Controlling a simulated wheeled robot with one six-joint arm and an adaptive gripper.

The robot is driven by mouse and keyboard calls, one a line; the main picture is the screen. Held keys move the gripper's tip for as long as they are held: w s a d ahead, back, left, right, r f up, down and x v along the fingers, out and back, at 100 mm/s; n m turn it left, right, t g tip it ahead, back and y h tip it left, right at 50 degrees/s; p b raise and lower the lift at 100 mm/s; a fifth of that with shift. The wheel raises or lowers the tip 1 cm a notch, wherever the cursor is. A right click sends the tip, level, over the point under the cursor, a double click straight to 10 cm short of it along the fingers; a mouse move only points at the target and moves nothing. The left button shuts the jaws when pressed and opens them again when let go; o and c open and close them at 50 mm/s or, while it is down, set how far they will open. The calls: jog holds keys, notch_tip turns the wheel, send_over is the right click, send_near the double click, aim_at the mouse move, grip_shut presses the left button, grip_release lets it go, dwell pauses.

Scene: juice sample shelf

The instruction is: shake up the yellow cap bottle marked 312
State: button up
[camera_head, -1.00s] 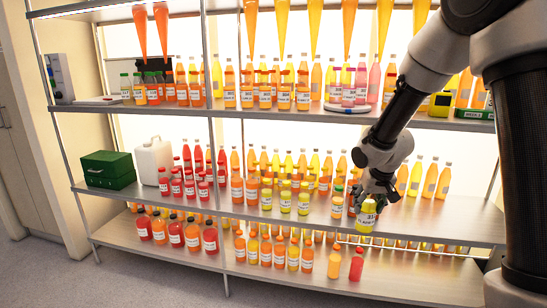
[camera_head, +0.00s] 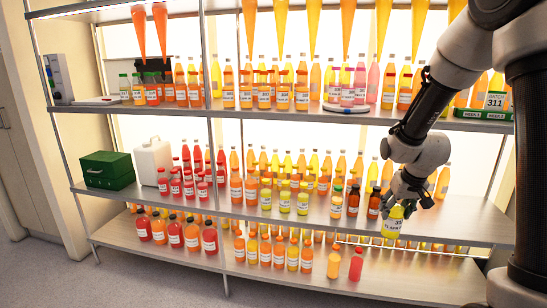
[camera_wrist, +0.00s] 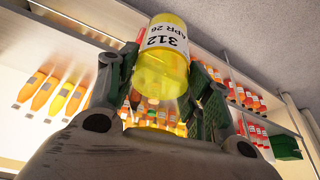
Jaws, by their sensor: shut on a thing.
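The yellow bottle marked 312 (camera_wrist: 163,68) is held between the fingers of my gripper (camera_wrist: 160,95) in the wrist view. Its label reads 312 and APR 26, and the print appears upside down there. In the head view the same yellow bottle (camera_head: 393,221) hangs below my gripper (camera_head: 402,200), tilted, in front of the middle shelf's front edge at the right. My gripper is shut on it near its cap end. The cap is hidden by the gripper.
The middle shelf (camera_head: 325,216) carries several yellow, orange and red bottles, with two brown bottles (camera_head: 353,200) just left of my gripper. An orange bottle (camera_head: 334,264) and a red bottle (camera_head: 356,264) stand on the bottom shelf below. A green box (camera_head: 108,168) stands far left.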

jog(key=w+a, duration=0.1)
jog(key=a, duration=0.6)
jog(key=shift+w+a, duration=0.2)
jog(key=shift+w, duration=0.2)
dwell(0.8)
jog(key=w+d, duration=0.2)
jog(key=w, duration=0.6)
jog(key=shift+s+a, duration=1)
jog(key=shift+s, duration=3.05)
jog(key=shift+s+d, duration=0.25)
jog(key=shift+d, duration=1)
jog(key=shift+s+d, duration=0.3)
jog(key=shift+d, duration=0.9)
jog(key=shift+s+d, duration=0.25)
jog(key=shift+d, duration=1)
jog(key=w+a, duration=0.1)
jog(key=a, duration=0.6)
jog(key=shift+w+a, duration=0.2)
jog(key=shift+w, duration=0.15)
